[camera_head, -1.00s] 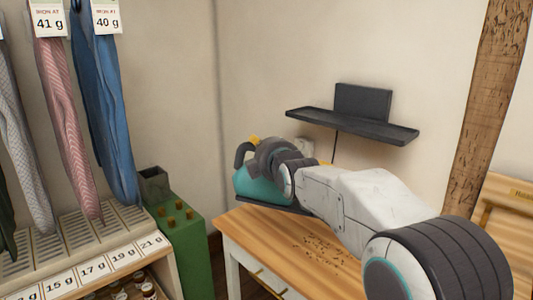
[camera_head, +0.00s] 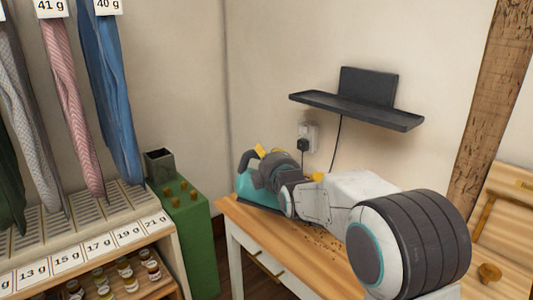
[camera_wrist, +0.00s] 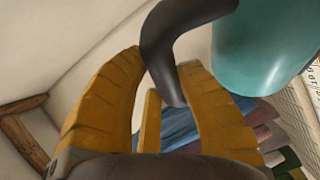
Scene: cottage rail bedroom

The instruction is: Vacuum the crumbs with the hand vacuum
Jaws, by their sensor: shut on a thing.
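The hand vacuum (camera_head: 246,187) has a teal body and a dark curved handle. It is at the far-left end of the wooden table (camera_head: 283,255), low over the top; I cannot tell whether it touches. In the wrist view its handle (camera_wrist: 163,50) passes between the yellow fingers of my gripper (camera_wrist: 165,80), with the teal body (camera_wrist: 262,45) at upper right. My gripper (camera_head: 262,158) is shut on the handle and partly hidden behind my wrist in the head view. Dark crumbs (camera_head: 328,246) lie on the table beside my arm, which partly hides them.
A black wall shelf (camera_head: 355,110) with a cable hangs above the table, near a socket (camera_head: 308,137). A green box (camera_head: 190,235) stands left of the table. A rack of hanging ties (camera_head: 110,110) and a labelled counter (camera_head: 95,255) fill the left. A wooden post (camera_head: 480,95) is at right.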

